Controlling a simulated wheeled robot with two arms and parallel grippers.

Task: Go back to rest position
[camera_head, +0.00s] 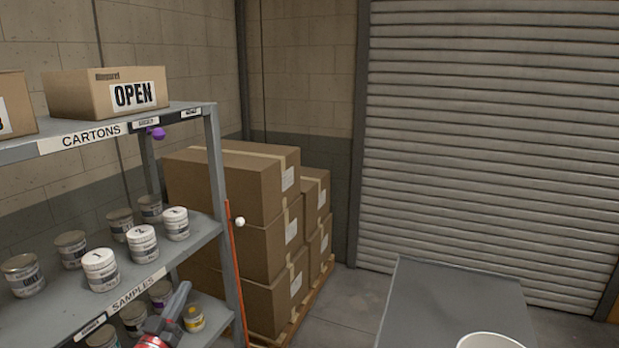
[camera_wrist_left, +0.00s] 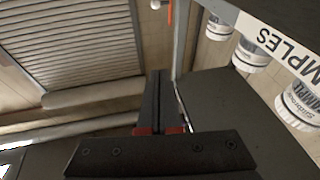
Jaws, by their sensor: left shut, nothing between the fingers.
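My left gripper (camera_head: 180,295) shows at the bottom of the head view, in front of the lower part of the grey shelf rack (camera_head: 185,245), beside the lower shelf's jars. In the left wrist view its dark fingers (camera_wrist_left: 158,98) are together with nothing between them. The "SAMPLES" shelf edge (camera_wrist_left: 275,43) and several white jars (camera_wrist_left: 255,55) show at the right of that view. My right gripper is in neither view.
White-labelled jars (camera_head: 142,243) stand on the samples shelf, and a carton marked OPEN (camera_head: 106,93) is on top. Stacked brown boxes (camera_head: 245,190) stand on a pallet behind. A grey tabletop (camera_head: 450,297) with a white round container (camera_head: 489,342) is at right.

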